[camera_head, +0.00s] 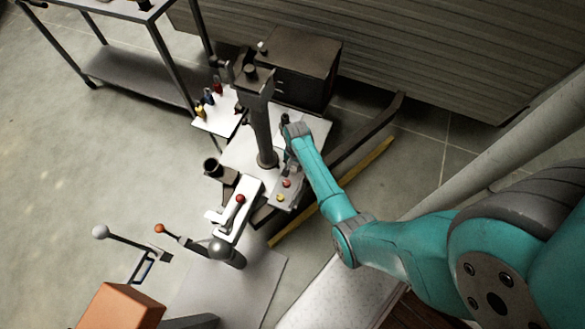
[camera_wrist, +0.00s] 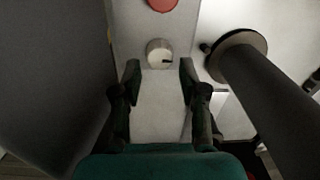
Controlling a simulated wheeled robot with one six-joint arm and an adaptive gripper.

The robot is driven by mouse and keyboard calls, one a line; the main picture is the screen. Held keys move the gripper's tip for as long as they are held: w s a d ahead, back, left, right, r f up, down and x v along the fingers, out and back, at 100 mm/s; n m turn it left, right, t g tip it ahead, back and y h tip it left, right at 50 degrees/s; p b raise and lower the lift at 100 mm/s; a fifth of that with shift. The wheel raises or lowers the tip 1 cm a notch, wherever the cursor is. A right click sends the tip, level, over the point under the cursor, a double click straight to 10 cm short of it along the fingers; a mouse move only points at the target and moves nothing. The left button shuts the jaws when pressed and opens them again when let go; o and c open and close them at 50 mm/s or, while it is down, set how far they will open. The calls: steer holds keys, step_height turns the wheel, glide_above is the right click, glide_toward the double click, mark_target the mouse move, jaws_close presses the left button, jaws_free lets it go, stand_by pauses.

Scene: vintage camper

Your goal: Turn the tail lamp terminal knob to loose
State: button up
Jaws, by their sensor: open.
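A round silver knob (camera_wrist: 160,52) with a dark pointer mark toward its right side sits on a pale panel (camera_wrist: 155,115) in the wrist view. I take it for the tail lamp terminal knob; no label is readable. My gripper (camera_wrist: 160,72) is open, with one finger to each side, and the knob lies just beyond the fingertips, roughly centred between them. I cannot tell whether the fingers touch it. In the head view my gripper (camera_head: 289,165) is over the white bench, and the knob cannot be made out there.
A red round button (camera_wrist: 162,4) is just beyond the knob. A dark post (camera_wrist: 262,85) with a round flange rises close on the right; it also shows in the head view (camera_head: 261,125). A dark grey wall-like surface (camera_wrist: 55,70) is close on the left. A yellow button (camera_head: 280,198) is nearby.

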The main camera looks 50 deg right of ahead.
mark_target(293, 168)
steer(key=shift+f, duration=1.75)
jaws_close()
steer(key=shift+n, duration=0.7)
jaws_free()
step_height(293, 168, up, 12)
steer(key=shift+s+d, duration=0.15)
steer(key=shift+s, duration=0.05)
